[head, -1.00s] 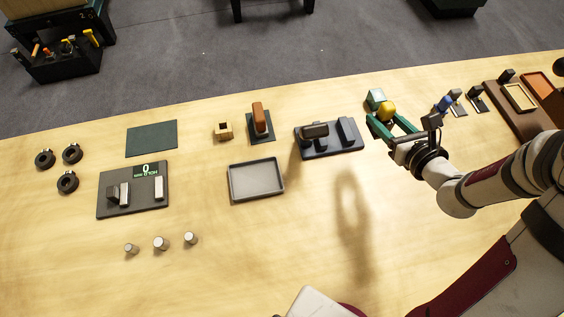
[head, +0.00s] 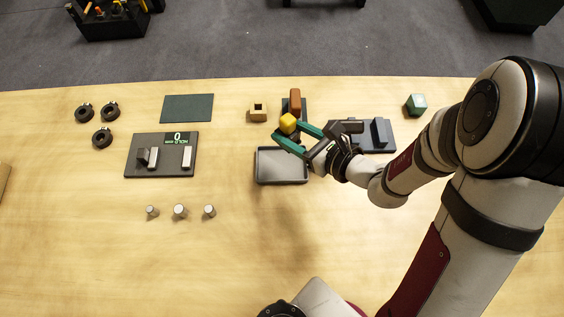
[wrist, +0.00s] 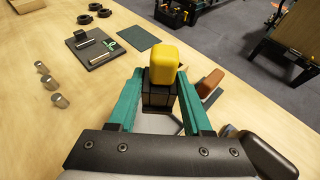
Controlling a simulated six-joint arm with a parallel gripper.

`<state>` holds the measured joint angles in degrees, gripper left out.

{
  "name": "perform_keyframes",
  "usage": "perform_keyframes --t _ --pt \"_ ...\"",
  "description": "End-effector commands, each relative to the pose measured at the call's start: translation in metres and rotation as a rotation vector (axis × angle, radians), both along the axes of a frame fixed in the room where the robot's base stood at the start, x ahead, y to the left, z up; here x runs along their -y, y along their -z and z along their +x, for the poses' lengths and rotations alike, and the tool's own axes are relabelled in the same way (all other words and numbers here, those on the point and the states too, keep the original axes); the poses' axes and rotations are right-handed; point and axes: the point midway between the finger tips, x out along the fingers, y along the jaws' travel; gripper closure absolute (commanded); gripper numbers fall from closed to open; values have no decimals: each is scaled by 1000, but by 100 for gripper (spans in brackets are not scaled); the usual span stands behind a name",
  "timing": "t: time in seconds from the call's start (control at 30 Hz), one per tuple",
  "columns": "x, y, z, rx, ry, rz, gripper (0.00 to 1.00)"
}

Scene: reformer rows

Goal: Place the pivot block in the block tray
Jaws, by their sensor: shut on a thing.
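The pivot block appears to be the held piece, with a rounded yellow top (head: 288,122) in the head view. In the wrist view the yellow top (wrist: 163,58) sits over a black lower body (wrist: 159,98) between the fingers. My gripper (head: 288,131) has teal fingers and is shut on this piece. It is raised above the table. The block tray looks to be the shallow grey tray (head: 281,167) on the table, empty where it shows. In the head view my gripper overlaps the tray's far edge. In the wrist view the held piece and fingers hide most of the tray.
An orange-brown upright piece (head: 295,100) on a dark base stands just beyond the tray. A wooden block with a hole (head: 258,112) is left of it. A dark fixture (head: 380,133) is right, partly behind my arm. The table in front of the tray is clear.

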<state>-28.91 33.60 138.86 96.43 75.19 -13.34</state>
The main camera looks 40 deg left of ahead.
Motion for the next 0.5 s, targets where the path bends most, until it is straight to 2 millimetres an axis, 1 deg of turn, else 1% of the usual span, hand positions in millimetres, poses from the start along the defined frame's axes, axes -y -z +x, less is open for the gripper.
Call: perform_keyframes --t 0.03,0.07,0.13,0.23,0.3,0.37,0.5 --pt "-3 5 -6 -1 -15 -1 100" --pt "-4 6 -9 1 -21 0 100" --pt "-5 17 -12 2 -30 -1 100" --pt "-5 42 -13 -1 -30 -3 100" --pt "-5 56 -13 1 -30 -2 100" --pt "-5 66 -13 2 -29 -1 100" --pt "-5 97 -13 2 -29 -1 100"
